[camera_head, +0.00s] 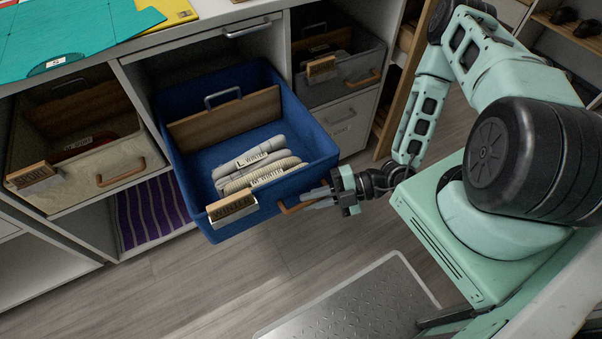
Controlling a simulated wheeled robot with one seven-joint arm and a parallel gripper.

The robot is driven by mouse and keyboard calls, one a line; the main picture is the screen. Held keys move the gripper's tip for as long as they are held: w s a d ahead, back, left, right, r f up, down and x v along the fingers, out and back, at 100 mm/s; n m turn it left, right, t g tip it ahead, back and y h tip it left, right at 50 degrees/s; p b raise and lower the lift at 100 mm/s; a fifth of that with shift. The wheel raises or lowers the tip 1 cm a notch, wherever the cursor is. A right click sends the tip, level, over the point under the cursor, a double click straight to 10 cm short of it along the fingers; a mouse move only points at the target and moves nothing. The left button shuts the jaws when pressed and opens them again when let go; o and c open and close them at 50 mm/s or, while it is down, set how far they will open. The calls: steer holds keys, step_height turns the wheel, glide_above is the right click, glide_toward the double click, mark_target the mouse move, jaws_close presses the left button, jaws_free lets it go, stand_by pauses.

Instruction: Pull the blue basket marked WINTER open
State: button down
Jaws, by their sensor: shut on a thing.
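The blue basket (313,150) is pulled well out of its cubby, left of the middle of the head view. Its front has a wooden tag (232,208), whose lettering is too small to read, and a tan handle (288,209). Folded knitwear (252,158) with bands reading WINTER and a wooden divider (225,118) show inside. My gripper (312,199) is at the front of the basket, shut on the tan handle; the fingers partly cover the handle.
A beige basket (120,155) sits in the cubby to the left, and a grey basket (355,68) to the right. A purple striped cloth (150,212) lies below. A metal tread plate (350,305) is on the floor. Wood floor is clear before the basket.

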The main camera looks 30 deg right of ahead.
steer(key=s+p, duration=0.1)
steer(key=s, duration=0.4)
steer(key=shift+s+d, duration=0.1)
steer(key=shift+s, duration=0.05)
steer(key=c, duration=1.5)
jaws_free()
steer(key=shift+o, duration=0.2)
steer(key=v, duration=1.7)
steer(key=shift+d, duration=0.15)
steer(key=shift+s+r, duration=0.1)
steer(key=shift+s, duration=0.05)
